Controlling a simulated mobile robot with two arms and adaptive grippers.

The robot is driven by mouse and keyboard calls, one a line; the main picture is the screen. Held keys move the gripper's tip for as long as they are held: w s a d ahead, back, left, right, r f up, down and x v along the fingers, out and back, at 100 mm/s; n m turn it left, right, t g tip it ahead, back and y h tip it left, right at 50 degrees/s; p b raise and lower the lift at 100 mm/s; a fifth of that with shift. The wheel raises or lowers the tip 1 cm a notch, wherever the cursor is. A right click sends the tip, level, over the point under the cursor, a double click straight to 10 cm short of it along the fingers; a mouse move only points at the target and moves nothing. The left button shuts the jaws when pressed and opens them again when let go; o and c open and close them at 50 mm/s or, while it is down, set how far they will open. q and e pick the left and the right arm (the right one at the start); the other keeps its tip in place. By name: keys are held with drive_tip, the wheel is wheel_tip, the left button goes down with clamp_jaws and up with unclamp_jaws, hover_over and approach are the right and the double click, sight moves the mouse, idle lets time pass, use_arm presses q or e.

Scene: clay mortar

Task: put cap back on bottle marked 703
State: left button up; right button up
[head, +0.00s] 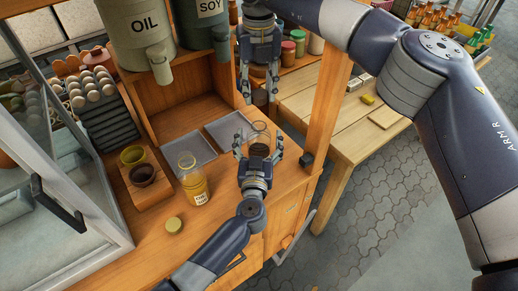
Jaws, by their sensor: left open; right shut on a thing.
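A glass bottle with yellow contents (188,182) stands upright on the wooden counter. It has a white label, too small to read surely, and its top looks uncapped. A round olive-yellow cap (174,226) lies on the counter in front of it. A second clear glass vessel (258,129) stands farther right. My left gripper (258,143) is open, its fingers spread at the near side of this vessel; contact cannot be told. My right gripper (260,97) points down above the vessel, shut on a small dark thing, partly hidden by the fingers.
OIL (149,60) and SOY (205,35) containers hang above. A wooden post (330,90) rises right of the grippers. The front counter is mostly clear.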

sight(259, 105)
use_arm(q)
drive_tip(key=shift+w, duration=0.35)
drive_tip(key=shift+c, duration=0.5)
drive_tip(key=c, duration=1.5)
use_arm(e)
drive_tip(key=shift+f, duration=2.5)
drive_tip(key=shift+f, duration=0.1)
drive_tip(key=shift+f, duration=0.75)
drive_tip(key=shift+f, duration=0.6)
